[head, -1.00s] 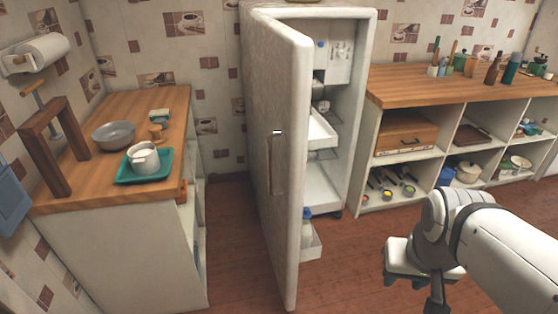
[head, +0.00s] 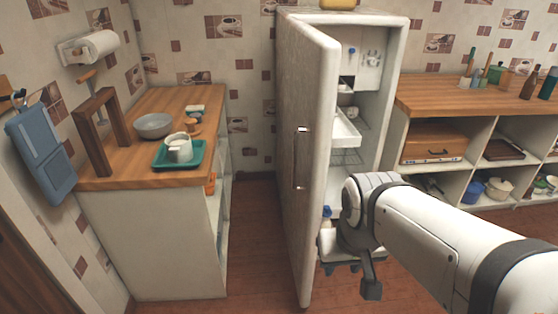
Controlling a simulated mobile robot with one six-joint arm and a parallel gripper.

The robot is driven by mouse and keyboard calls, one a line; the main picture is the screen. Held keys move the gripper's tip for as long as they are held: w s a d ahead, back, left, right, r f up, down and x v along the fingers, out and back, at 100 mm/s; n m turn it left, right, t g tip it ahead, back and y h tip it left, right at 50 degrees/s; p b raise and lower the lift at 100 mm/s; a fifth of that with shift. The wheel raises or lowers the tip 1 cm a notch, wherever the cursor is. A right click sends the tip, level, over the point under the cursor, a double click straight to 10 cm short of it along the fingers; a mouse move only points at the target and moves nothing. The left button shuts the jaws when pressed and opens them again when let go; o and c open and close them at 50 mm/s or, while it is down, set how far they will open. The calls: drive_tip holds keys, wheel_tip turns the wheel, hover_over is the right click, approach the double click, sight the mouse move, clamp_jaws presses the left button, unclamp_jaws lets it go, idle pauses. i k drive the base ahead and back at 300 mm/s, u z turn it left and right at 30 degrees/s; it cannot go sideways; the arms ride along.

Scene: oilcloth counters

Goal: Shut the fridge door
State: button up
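The fridge (head: 397,90) stands against the back wall with its white door (head: 312,110) swung wide open toward me. The door's outer face is turned to the left and carries a vertical handle (head: 299,160). Inside are shelves, a drawer (head: 345,128) and a bottle (head: 326,217) low on the door's inner side. My arm reaches in from the lower right, in front of the fridge opening and right of the door's edge. My gripper (head: 371,288) shows only partly at the arm's end; its fingers cannot be made out clearly.
A left counter (head: 110,181) bears a teal tray (head: 163,163) with a white mug, a grey bowl (head: 154,126) and a wooden frame (head: 90,140). A right counter with open shelves (head: 480,95) adjoins the fridge. Floor (head: 245,230) is free between the left counter and the door.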

sight(312, 127)
drive_tip(key=z, duration=0.05)
drive_tip(key=i, duration=1)
drive_tip(key=u, duration=0.05)
